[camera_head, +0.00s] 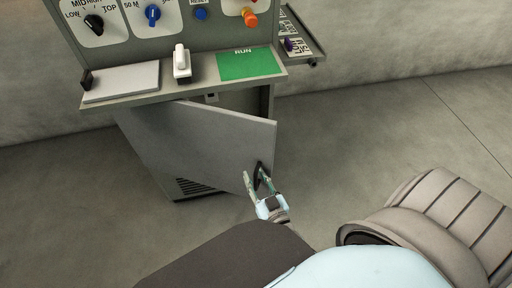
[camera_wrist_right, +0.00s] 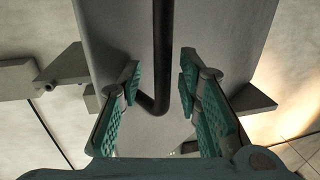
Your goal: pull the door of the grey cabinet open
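The grey cabinet (camera_head: 150,40) stands at the top left of the head view. Its grey door (camera_head: 215,140) is part way open, swung out toward me, with a dark gap behind its top edge. A black bar handle (camera_head: 259,172) sits near the door's free right edge. My right gripper (camera_head: 259,183) is at this handle. In the right wrist view the handle (camera_wrist_right: 162,55) runs between the two green-padded fingers (camera_wrist_right: 160,85), with visible gaps on both sides. The fingers are apart and do not visibly clamp it. My left gripper is out of view.
A ledge (camera_head: 180,93) above the door carries a white pad (camera_head: 122,82), a white switch (camera_head: 181,62) and a green RUN plate (camera_head: 249,64). A side shelf (camera_head: 300,45) juts out at the right. The floor (camera_head: 370,130) right of the door is clear.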

